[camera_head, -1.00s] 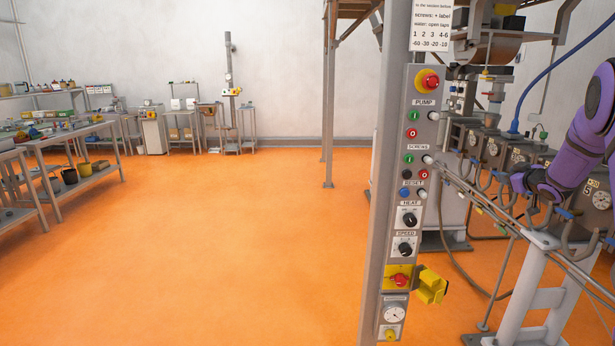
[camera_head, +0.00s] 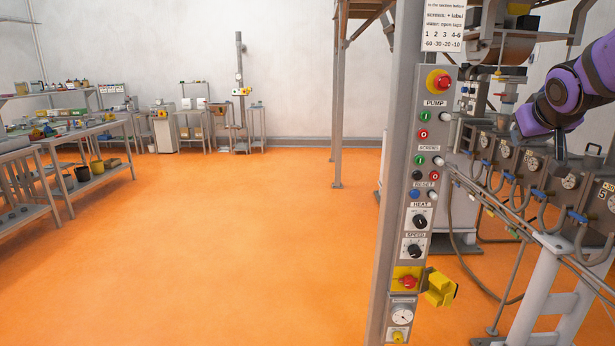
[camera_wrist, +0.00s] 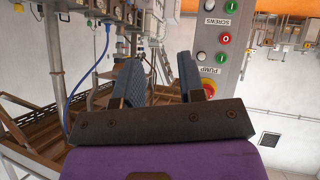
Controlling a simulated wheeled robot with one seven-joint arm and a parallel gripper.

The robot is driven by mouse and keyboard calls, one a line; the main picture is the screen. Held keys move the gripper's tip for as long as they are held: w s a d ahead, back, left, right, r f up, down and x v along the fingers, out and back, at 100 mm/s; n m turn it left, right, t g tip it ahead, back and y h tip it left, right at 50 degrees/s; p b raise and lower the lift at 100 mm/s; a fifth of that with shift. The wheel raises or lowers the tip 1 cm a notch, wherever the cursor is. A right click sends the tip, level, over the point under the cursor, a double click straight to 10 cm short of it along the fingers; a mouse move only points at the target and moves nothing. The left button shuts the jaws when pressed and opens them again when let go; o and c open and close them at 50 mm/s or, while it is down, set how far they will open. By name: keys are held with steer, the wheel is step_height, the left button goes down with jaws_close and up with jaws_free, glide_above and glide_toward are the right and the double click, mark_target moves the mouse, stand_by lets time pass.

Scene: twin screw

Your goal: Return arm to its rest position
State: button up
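My arm (camera_head: 568,92), purple and black, reaches in from the right edge in the head view, raised in front of the row of gauges. My gripper (camera_wrist: 165,72) shows in the wrist view with its two blue-grey fingers apart and nothing between them. The wrist view appears upside down, with the control panel (camera_wrist: 221,42) beyond the right finger. I cannot make out the fingers clearly in the head view.
The grey control panel (camera_head: 420,200) with buttons and knobs stands on a post left of my arm. Gauges (camera_head: 569,181), blue-handled taps (camera_head: 577,216) and pipes run below the arm. Shelves (camera_head: 90,133) stand at the far left. The orange floor (camera_head: 230,240) between is clear.

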steer(key=s+a+f+g+y, duration=0.1)
steer(key=s+a, duration=0.3)
steer(key=s, duration=0.5)
steer(key=s+a+f+g+y, duration=0.1)
steer(key=s+a, duration=0.4)
steer(key=s, duration=0.5)
steer(key=s+a+f+g+y, duration=0.1)
steer(key=s+a+f+g, duration=0.2)
steer(key=s, duration=0.6)
step_height(320, 180, down, 2)
steer(key=shift+s+a+n+y, duration=0.3)
steer(key=shift+s+a+y, duration=0.1)
steer(key=shift+a, duration=0.85)
